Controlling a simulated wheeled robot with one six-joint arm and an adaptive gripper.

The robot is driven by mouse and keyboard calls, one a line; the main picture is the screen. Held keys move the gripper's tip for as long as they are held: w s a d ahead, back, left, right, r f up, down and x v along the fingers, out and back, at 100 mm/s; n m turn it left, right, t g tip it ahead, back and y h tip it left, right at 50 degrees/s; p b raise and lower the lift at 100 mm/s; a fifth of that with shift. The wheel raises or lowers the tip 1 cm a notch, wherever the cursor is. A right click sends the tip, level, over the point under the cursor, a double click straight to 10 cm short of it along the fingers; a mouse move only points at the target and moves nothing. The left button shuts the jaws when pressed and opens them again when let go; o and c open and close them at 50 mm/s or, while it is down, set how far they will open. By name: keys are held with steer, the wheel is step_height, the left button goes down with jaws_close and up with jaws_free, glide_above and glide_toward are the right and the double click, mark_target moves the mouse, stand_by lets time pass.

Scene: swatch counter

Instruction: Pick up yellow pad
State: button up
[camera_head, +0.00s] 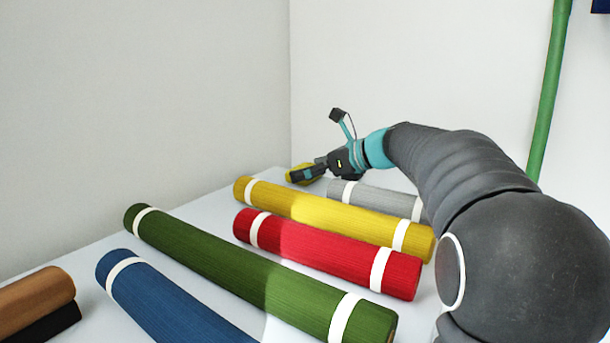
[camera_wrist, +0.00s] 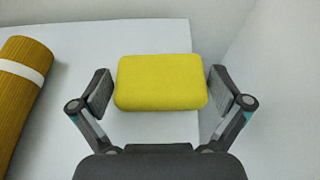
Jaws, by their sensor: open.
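The yellow pad (camera_wrist: 160,66) is a rounded yellow block near the counter's corner. In the wrist view it sits between the two fingers of my gripper (camera_wrist: 160,92), with a small gap on each side. In the head view the pad (camera_head: 293,174) shows partly behind my gripper (camera_head: 305,174) at the far end of the counter. My gripper is open, and its fingers are apart from the pad. Whether the fingertips are level with the pad is hard to tell.
A yellow roll (camera_head: 330,217) with white bands lies nearest the pad; its end shows in the wrist view (camera_wrist: 20,85). Grey (camera_head: 375,197), red (camera_head: 325,253), green (camera_head: 230,262) and blue (camera_head: 165,300) rolls lie alongside. Walls stand close behind the counter (camera_wrist: 90,125).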

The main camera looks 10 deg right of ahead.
steer(key=c, duration=0.6)
steer(key=shift+r, duration=0.15)
steer(key=shift+r, duration=0.25)
step_height(320, 180, up, 4)
steer(key=shift+f+p, duration=0.2)
steer(key=shift+p, duration=0.4)
steer(key=a+r+p+v, duration=0.1)
steer(key=v, duration=1.2)
steer(key=shift+s+r, duration=0.25)
steer(key=shift+r, duration=0.1)
steer(key=shift+s+d, duration=0.1)
